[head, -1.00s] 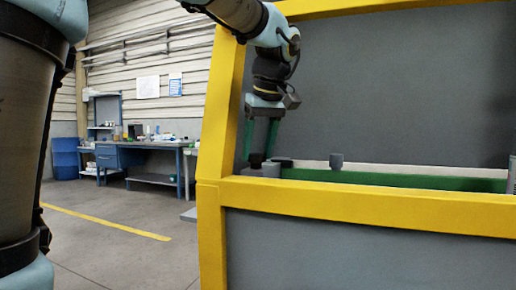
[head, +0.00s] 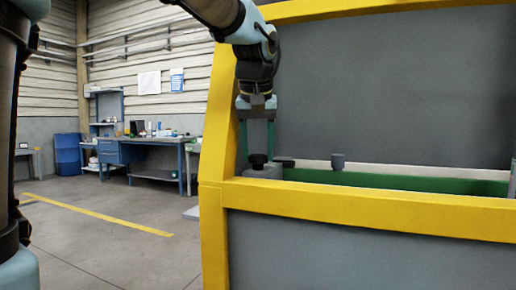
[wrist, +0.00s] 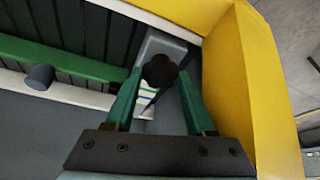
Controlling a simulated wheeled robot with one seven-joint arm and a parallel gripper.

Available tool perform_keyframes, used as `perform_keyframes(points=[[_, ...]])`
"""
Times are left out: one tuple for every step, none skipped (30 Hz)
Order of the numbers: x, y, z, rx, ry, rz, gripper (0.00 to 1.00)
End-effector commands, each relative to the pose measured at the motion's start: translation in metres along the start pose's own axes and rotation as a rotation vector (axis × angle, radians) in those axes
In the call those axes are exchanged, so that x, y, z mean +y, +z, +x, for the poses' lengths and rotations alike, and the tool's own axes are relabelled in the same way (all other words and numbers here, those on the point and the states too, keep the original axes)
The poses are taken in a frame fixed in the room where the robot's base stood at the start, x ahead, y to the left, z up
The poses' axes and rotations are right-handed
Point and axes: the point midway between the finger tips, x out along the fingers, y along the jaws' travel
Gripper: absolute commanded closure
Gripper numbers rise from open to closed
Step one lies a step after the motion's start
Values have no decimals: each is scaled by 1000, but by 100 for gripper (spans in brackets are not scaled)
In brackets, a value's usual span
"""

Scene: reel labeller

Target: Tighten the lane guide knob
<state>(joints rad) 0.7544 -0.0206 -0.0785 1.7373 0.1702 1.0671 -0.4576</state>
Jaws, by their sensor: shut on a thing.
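The lane guide knob (wrist: 159,70) is black and lobed. It sits on top of a light grey block (wrist: 160,45) at the left end of the lane, just inside the yellow frame. It also shows in the head view (head: 257,160), low between my fingers. My gripper (wrist: 159,78) points down from above with its two green fingers on either side of the knob, shut on it. In the head view my gripper (head: 257,152) hangs upright over the block. The finger contact is partly hidden.
A yellow frame (head: 360,207) runs in front of and left of the lane. A green lane strip (head: 400,181) with a grey cylinder (head: 338,161) lies right of the block. A blue workbench (head: 150,150) stands far left beyond open floor.

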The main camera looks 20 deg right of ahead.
Motion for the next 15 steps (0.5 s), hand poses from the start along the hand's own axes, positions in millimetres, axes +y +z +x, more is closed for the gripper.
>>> perform_keyframes(points=[[0,0,-1,2,2,2,100],[0,0,-1,2,2,3,100],[0,0,-1,2,2,4,100],[0,0,-1,2,3,4,100],[0,0,0,2,3,4,100],[0,0,0,2,3,4,100],[0,0,0,2,2,3,100],[0,0,0,2,2,3,100],[0,0,0,2,2,3,100],[0,0,0,2,2,3,100],[0,0,0,2,2,3,100],[0,0,-1,2,2,3,40],[0,0,0,2,2,3,37],[0,0,0,2,2,3,34],[0,0,0,1,2,3,29]])
